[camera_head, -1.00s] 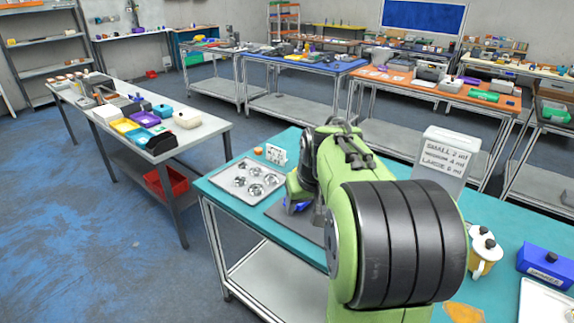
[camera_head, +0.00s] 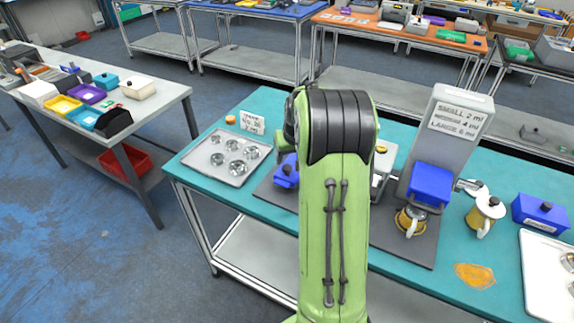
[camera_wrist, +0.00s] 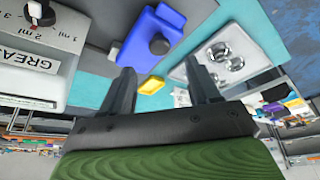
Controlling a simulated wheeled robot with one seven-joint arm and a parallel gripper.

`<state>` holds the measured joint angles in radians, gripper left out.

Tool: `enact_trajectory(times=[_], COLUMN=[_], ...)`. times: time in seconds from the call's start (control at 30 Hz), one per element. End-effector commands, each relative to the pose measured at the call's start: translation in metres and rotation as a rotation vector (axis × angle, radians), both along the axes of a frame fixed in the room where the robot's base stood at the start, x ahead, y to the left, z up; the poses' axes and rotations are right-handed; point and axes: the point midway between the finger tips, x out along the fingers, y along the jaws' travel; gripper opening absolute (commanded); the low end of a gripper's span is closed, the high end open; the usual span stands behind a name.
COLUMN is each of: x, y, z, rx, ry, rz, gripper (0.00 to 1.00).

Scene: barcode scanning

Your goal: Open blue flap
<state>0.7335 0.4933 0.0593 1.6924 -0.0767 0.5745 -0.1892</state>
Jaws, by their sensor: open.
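A blue part with a black knob (camera_wrist: 148,40) is beyond my fingers in the wrist view. It also shows partly in the head view (camera_head: 286,174), left of my arm on a dark mat. A second blue block (camera_head: 430,184) is on the front of the tall grey dispenser (camera_head: 458,118), above a small pot (camera_head: 411,221). I cannot tell which blue part is the flap. My gripper (camera_wrist: 158,68) is open with nothing between its fingers and apart from the knobbed blue part. In the head view my arm hides the gripper.
A metal tray with several round cups (camera_head: 226,175) is at the table's left. A grey device with a dial and a label (camera_wrist: 32,62) is left in the wrist view. A jug (camera_head: 481,224) and a blue box (camera_head: 540,211) are at the right. An orange patch (camera_head: 474,275) lies in front.

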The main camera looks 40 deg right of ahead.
Motion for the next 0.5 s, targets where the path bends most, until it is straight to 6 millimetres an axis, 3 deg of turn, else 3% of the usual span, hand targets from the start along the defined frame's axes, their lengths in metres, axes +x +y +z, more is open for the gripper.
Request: enact_trajectory(times=[0.2,0.5], x=[0.017,0.024], y=[-0.008,-0.011], z=[-0.047,-0.064], rx=[0.001,-0.001], ry=[0.002,-0.001], rz=[0.0,0.001], gripper=[0.61,0.61])
